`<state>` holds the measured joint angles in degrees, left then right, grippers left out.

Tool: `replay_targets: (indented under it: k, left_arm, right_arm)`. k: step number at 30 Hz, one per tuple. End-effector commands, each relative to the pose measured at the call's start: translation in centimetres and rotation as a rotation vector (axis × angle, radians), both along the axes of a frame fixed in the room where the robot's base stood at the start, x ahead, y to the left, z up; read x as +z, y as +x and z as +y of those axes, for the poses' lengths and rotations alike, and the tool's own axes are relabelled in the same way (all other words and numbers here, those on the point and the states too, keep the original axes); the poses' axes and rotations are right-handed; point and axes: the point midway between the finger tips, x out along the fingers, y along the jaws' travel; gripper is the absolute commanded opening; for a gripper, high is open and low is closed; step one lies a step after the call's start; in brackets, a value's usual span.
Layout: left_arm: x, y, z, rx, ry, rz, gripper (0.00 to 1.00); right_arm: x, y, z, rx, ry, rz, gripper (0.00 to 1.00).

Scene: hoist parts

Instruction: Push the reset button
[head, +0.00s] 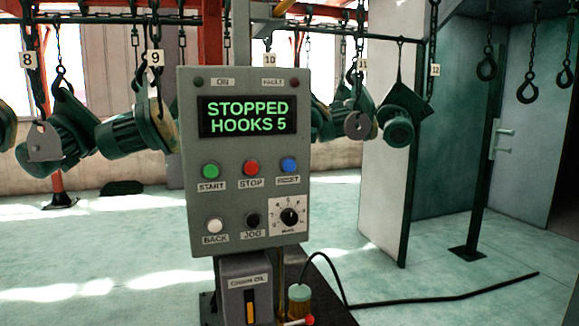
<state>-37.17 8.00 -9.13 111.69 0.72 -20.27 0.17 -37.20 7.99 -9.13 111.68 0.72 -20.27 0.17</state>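A grey control box (184,170) stands upright in the middle of the head view, slightly tilted in the picture. Its blue button (289,166) is at the right end of the upper button row, above a small blurred label that appears to read RESET. The green START button (210,170) and red STOP button (251,168) are to its left. The display (248,117) reads STOPPED HOOKS 5. Nothing covers the blue button. Neither of my grippers is in view.
Below the blue button are a white BACK button (215,225), a black JOG button (253,220) and a rotary dial (290,217). Green hoist parts (138,132) hang from numbered hooks behind the box. A black cable (440,301) crosses the floor at right. The space before the box looks clear.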

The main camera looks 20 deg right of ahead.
Motion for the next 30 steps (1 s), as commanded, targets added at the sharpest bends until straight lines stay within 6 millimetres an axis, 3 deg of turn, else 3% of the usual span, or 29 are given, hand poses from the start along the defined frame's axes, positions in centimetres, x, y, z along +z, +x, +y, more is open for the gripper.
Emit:
replay_targets:
  k: [3, 7, 30]
  left_arm:
    - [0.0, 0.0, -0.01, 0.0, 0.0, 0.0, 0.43]
    - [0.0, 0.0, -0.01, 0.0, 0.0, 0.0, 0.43]
    - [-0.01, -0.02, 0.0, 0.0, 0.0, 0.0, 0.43]
  right_arm:
    - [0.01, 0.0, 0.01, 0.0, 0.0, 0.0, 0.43]
    - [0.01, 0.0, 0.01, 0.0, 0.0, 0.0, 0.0]
    - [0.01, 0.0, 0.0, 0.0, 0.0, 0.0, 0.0]
